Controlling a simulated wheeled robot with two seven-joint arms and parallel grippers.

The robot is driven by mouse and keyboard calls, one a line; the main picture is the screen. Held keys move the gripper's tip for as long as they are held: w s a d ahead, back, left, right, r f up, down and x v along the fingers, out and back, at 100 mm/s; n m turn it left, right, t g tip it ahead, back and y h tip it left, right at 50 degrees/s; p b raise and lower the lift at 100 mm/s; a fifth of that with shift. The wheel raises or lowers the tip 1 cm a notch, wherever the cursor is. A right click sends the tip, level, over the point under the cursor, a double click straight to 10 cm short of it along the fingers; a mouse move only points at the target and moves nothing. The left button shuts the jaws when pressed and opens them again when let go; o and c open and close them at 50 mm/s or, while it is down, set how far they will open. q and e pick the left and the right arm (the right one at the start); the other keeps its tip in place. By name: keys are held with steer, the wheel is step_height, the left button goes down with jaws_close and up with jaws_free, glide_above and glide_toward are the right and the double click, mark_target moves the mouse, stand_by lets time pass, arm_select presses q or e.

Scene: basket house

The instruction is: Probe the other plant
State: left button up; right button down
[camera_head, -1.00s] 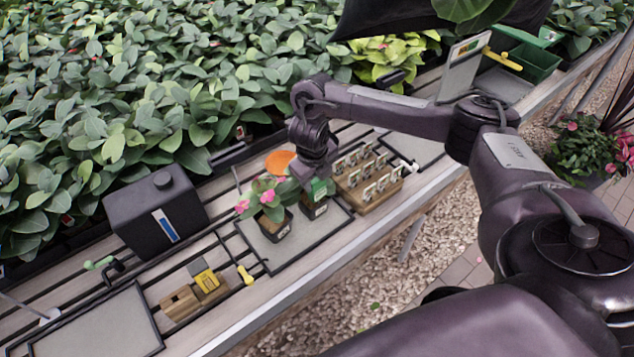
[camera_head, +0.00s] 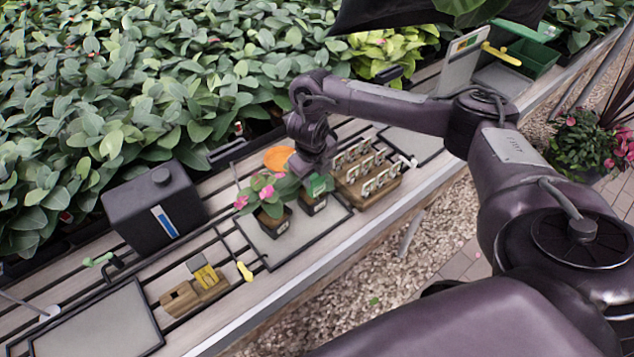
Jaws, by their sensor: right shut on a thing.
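Two small potted plants stand side by side on a grey framed tray (camera_head: 262,251). The left plant (camera_head: 268,194) has pink flowers and green leaves in a dark pot. The right plant's dark pot (camera_head: 312,205) is below my right gripper (camera_head: 317,176), and the plant's top is largely hidden by it. My right gripper points down, shut on a small green device (camera_head: 320,187), which appears to be the probe. The device is right at the right pot's top. I cannot tell whether its tip is in the soil. My left gripper is not in view.
A wooden rack (camera_head: 367,180) with several labelled tags stands close on the right. An orange disc (camera_head: 279,158) lies behind the pots.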

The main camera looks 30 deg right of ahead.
steer(key=c, duration=0.6)
jaws_free()
steer(key=shift+r, duration=0.1)
steer(key=p+v, duration=0.3)
steer(key=v, duration=0.4)
steer(key=shift+r, duration=0.35)
steer(key=shift+a, duration=0.1)
